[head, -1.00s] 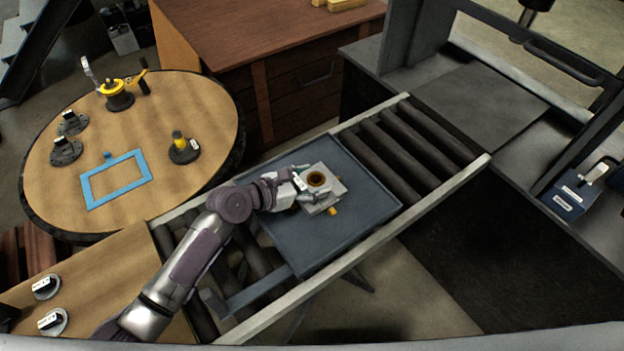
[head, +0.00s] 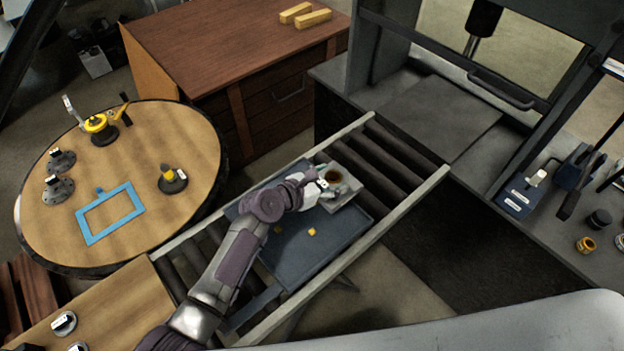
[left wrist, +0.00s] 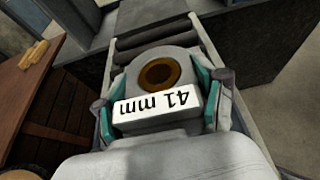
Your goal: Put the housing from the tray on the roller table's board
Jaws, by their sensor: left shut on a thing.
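The housing (head: 347,178) is a pale grey block with a round brown-lined bore. My left gripper (head: 332,184) is shut on it, with a finger on each side. In the left wrist view the housing (left wrist: 160,56) sits between the teal-edged fingers, and a white "41 mm" label faces the camera. The housing is at or over the far right end of the blue-grey tray (head: 300,256), which lies on the roller table (head: 405,208). I cannot tell whether it touches the tray. No separate board can be made out. My right gripper is not in view.
Two small yellow pieces (head: 312,232) show on the tray. Bare rollers (head: 385,165) lie beyond it, toward a grey press frame (head: 440,105). A round wooden table (head: 140,150) with a blue frame (head: 110,213) stands left. A brown cabinet (head: 230,50) stands behind.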

